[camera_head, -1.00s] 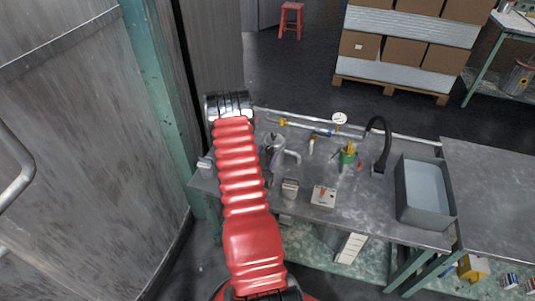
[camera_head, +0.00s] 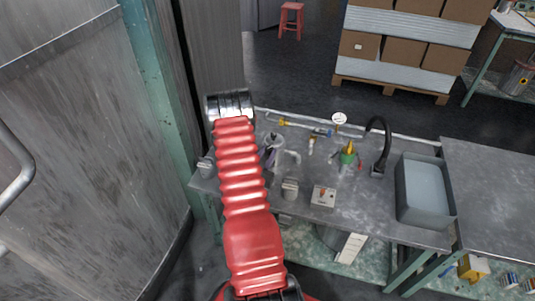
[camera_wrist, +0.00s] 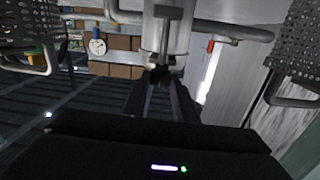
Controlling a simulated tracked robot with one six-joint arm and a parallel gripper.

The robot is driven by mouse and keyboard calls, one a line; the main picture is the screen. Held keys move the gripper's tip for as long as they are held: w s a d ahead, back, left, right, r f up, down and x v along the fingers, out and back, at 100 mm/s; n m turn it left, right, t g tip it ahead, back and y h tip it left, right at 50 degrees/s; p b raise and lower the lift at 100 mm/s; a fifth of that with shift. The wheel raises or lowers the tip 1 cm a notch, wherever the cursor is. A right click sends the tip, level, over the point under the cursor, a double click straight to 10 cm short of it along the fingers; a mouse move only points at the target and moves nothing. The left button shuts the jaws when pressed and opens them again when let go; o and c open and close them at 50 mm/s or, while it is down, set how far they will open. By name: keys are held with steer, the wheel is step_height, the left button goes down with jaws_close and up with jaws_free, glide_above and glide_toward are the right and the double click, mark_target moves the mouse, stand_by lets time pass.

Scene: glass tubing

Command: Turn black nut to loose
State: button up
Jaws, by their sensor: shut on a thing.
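In the wrist view, the dark fingers of my gripper (camera_wrist: 163,92) reach up to a small black nut (camera_wrist: 160,75) at the lower end of a vertical metal and glass fitting (camera_wrist: 165,38). The fingers are closed around the nut from both sides. Its front is dark, so its turn position cannot be told. In the head view my gripper and the nut are not seen; my red arm reaches over the left end of the bench.
The bench (camera_head: 325,215) holds a metal vessel (camera_head: 272,152), a gauge (camera_head: 340,118), a small control box (camera_head: 323,196), a black curved hose (camera_head: 383,140) and a grey basin (camera_head: 425,190). A green post (camera_head: 158,100) stands close left of my arm. Perforated metal parts (camera_wrist: 292,45) flank the fitting.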

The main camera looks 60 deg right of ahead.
steer(key=shift+s+d+n+t+y, duration=0.2)
steer(key=shift+n+t+y, duration=0.15)
steer(key=shift+n+t, duration=0.75)
steer(key=shift+s+d+n+t+y, duration=0.1)
steer(key=shift+s+n+t+y, duration=0.2)
steer(key=shift+n+t, duration=0.8)
steer(key=shift+a+t+y, duration=0.1)
steer(key=shift+t+y, duration=0.35)
steer(key=shift+t, duration=0.85)
steer(key=o, duration=1.1)
steer(key=shift+s+a, duration=0.1)
steer(key=v, duration=1.3)
steer(key=shift+a, duration=0.3)
